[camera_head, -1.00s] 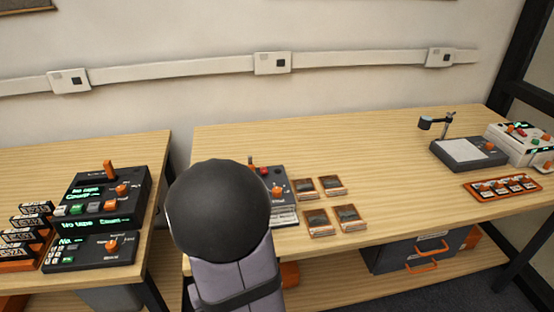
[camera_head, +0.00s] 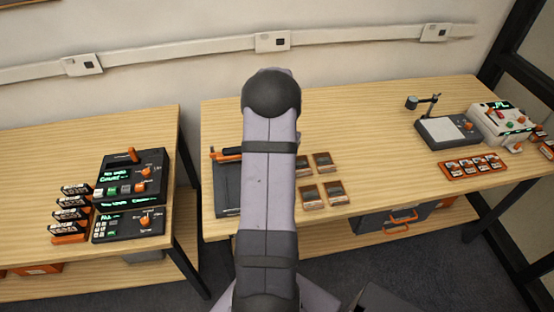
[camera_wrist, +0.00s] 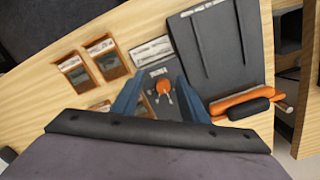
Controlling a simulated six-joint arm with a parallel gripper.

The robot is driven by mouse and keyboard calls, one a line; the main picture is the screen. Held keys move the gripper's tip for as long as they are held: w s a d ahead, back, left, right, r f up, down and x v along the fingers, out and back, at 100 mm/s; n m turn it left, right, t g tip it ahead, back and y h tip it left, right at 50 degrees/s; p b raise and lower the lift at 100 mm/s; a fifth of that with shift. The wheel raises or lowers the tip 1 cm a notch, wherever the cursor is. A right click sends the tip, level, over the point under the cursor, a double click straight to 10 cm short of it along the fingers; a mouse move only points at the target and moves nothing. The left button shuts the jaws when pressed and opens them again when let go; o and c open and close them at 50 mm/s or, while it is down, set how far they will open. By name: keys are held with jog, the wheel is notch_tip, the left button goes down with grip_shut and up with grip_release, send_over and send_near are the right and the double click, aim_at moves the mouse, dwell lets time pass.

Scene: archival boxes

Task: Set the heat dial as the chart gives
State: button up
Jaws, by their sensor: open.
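In the wrist view an orange dial (camera_wrist: 163,87) stands on a small dark panel (camera_wrist: 147,78). My gripper (camera_wrist: 161,80) is open, with its two blue-grey fingers either side of the dial; I cannot tell whether they touch it. A pale printed strip (camera_wrist: 153,50) lies beside the panel; its print is too small to read, and I cannot tell whether it is the chart. A dark ribbed plate (camera_wrist: 218,50) with an orange bar (camera_wrist: 245,97) adjoins the panel. In the head view the plate (camera_head: 226,190) shows left of my arm, which hides the dial and gripper.
Several orange-framed cards (camera_head: 322,178) lie right of my arm. A dark console (camera_head: 130,175) with orange knobs stands on the left table. At right are a grey stand (camera_head: 447,131), a white console (camera_head: 500,122) and an orange tray (camera_head: 473,167). The table's back middle is clear.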

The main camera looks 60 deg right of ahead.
jog(key=w+d+r+m, duration=0.2)
jog(key=d+r, duration=0.1)
jog(key=shift+w+d+r+m+h, duration=0.1)
jog(key=shift+r+m+h, duration=0.2)
jog(key=shift+h, duration=0.1)
jog(key=shift+s+a+m, duration=0.2)
jog(key=shift+a+m, duration=0.05)
jog(key=shift+m, duration=0.25)
jog(key=shift+s+a+m, duration=0.1)
jog(key=shift+a+m, duration=0.1)
jog(key=shift+m, duration=0.7)
jog(key=shift+f, duration=0.1)
jog(key=shift+f+p, duration=1.35)
jog(key=shift+f, duration=2.25)
grip_shut()
